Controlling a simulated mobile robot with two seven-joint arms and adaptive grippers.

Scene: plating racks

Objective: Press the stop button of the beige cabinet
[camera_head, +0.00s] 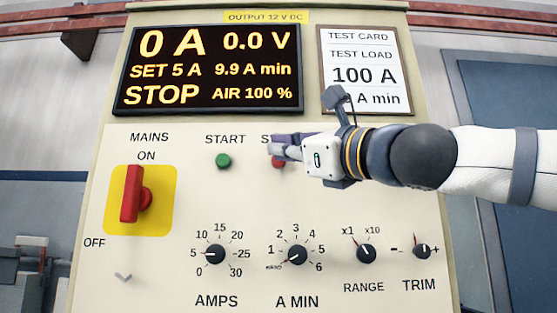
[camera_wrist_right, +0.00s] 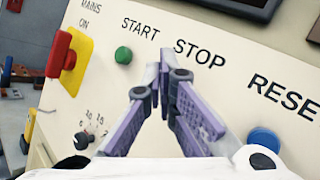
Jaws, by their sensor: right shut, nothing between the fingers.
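The beige cabinet (camera_head: 160,270) fills the middle of the head view. Its red stop button (camera_head: 278,163) shows only partly, under the fingers of my right gripper (camera_head: 274,147). The gripper is shut and empty, its tips over or very near the button; I cannot tell whether they touch it. In the wrist view the purple fingers (camera_wrist_right: 162,75) point at the panel below the STOP label (camera_wrist_right: 199,52) and hide the button. The display (camera_head: 208,70) reads STOP, 0 A and 0.0 V. My left gripper is not in view.
The green start button (camera_head: 223,161) is just left of the fingers. A blue button (camera_wrist_right: 265,138) lies under the RESET label. A red mains switch (camera_head: 132,194) sits on a yellow plate. Several black knobs (camera_head: 215,254) line the lower panel.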

